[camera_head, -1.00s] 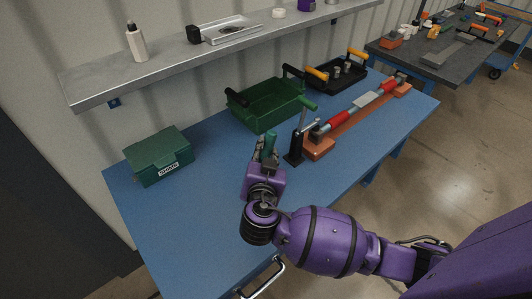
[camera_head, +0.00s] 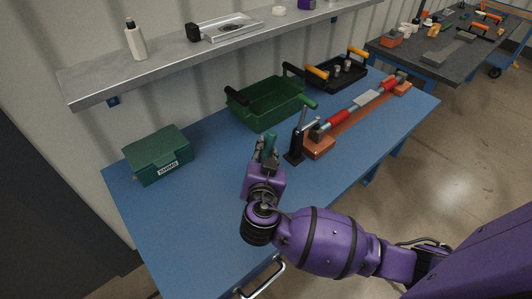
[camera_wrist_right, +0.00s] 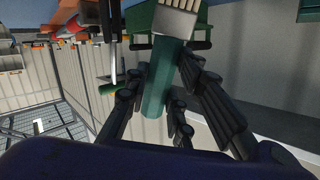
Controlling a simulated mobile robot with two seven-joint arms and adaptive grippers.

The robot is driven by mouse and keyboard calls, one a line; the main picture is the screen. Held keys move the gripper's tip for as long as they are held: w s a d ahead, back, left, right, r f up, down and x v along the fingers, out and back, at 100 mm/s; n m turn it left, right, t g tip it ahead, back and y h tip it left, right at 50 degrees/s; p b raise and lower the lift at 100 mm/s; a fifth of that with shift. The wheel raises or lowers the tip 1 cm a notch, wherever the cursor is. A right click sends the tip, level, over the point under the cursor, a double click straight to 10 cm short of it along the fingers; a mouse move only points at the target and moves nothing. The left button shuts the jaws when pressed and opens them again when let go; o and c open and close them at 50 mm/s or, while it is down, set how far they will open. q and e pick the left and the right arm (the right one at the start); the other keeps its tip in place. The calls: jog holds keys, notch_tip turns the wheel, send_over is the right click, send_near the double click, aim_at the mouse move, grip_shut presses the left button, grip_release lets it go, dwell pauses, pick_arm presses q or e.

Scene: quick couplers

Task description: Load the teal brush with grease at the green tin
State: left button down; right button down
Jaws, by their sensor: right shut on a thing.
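My right gripper (camera_head: 267,150) is shut on the teal brush (camera_head: 270,145) above the middle of the blue bench. In the right wrist view the fingers clasp the brush's teal handle (camera_wrist_right: 158,85), and its pale broad head (camera_wrist_right: 177,20) points away from the palm. A dark green lidded box (camera_head: 156,156) with a white label stands at the bench's left, apart from the brush. My left gripper is out of view.
A green open crate (camera_head: 265,108) stands behind the gripper. A black post (camera_head: 295,145) with a lever stands close to its right, beside an orange base (camera_head: 319,147) carrying a red and grey bar. A grey shelf (camera_head: 95,88) overhangs the back. The bench's front left is clear.

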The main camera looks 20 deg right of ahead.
aim_at(266, 143)
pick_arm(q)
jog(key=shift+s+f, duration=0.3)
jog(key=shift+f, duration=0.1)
pick_arm(e)
jog(key=shift+s+f, duration=0.1)
jog(key=shift+f, duration=0.45)
dwell(0.8)
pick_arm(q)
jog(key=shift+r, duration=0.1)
pick_arm(e)
jog(key=shift+r, duration=0.1)
